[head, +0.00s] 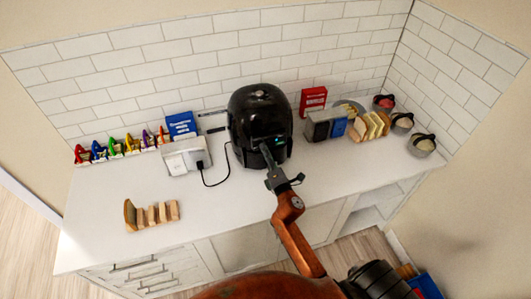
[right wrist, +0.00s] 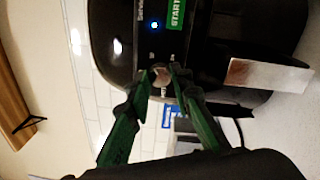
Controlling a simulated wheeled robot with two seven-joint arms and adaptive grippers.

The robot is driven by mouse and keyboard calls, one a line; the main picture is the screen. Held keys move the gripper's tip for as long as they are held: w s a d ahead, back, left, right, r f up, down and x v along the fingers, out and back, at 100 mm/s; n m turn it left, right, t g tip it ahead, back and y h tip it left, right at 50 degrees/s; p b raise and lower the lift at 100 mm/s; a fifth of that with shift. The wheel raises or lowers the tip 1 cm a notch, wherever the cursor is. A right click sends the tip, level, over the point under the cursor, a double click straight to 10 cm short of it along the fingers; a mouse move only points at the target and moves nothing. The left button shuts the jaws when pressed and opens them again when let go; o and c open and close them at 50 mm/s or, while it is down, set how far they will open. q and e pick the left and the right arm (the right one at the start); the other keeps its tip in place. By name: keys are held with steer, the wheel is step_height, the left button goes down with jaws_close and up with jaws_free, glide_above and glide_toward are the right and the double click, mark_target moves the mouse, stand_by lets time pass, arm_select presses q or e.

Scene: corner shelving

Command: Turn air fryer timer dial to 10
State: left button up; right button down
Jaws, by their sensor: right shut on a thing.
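The black air fryer (head: 258,108) stands on the white counter against the tiled wall. In the right wrist view its dark front (right wrist: 210,30) fills the top, with a green START label (right wrist: 176,12) and a lit blue-white spot (right wrist: 155,24). My right gripper (head: 266,152) reaches the fryer's front from below. In the right wrist view its green fingers (right wrist: 162,80) are shut on the small round timer dial (right wrist: 161,73). The dial's numbers and pointer cannot be read. My left gripper is not in view.
Left of the fryer are a white appliance (head: 186,157) with a cord, a blue box (head: 181,126) and a row of colored packets (head: 118,147). The counter (head: 215,210) is clear in front.

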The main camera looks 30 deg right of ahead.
stand_by(0.3)
steer(key=c, duration=1.7)
jaws_free()
steer(key=v, duration=1.2)
steer(key=shift+f, duration=0.1)
